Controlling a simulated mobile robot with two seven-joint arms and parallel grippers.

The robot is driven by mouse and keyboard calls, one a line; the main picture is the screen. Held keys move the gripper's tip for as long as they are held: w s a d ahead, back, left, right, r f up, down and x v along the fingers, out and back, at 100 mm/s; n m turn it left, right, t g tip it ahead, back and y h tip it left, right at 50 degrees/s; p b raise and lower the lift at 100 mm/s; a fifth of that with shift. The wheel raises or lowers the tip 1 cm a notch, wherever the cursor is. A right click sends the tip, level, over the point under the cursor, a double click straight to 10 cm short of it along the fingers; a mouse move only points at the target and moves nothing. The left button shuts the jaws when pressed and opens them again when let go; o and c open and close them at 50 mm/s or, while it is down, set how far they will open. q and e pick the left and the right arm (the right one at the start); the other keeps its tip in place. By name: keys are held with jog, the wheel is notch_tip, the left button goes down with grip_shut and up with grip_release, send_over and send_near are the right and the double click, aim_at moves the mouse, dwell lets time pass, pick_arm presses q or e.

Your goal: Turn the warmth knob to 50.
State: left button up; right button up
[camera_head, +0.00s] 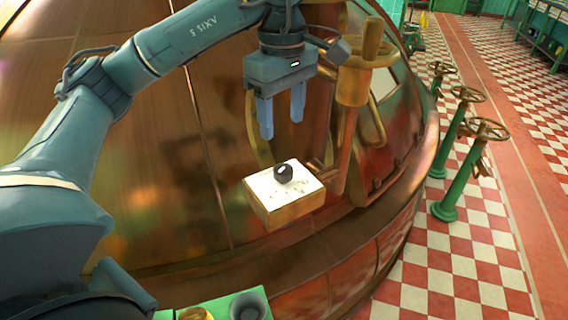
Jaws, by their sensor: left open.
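A black round knob (283,173) sits on the white top face of a small brass-sided box (300,207), beside the copper kettle. Marks on the white face are too small to read, so the knob's setting cannot be told. My left gripper (282,121) hangs above the box with its two blue fingers pointing down. It is open and empty, apart from the knob, with the fingertips above it. My right gripper is not in view.
The large copper kettle (170,185) fills the left and middle. Brass pipework (353,85) stands close right of my gripper. Green valve posts with handwheels (482,130) stand on the checkered floor at right. A green surface (215,308) shows at the bottom.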

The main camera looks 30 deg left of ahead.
aim_at(283, 167)
pick_arm(q)
notch_tip(283, 167, down, 10)
jog(key=shift+r+b, duration=0.1)
jog(key=shift+b, duration=0.85)
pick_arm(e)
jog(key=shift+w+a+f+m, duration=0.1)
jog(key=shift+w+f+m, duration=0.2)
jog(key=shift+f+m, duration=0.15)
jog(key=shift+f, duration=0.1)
pick_arm(q)
jog(key=c, duration=1)
jog(key=shift+o, duration=0.2)
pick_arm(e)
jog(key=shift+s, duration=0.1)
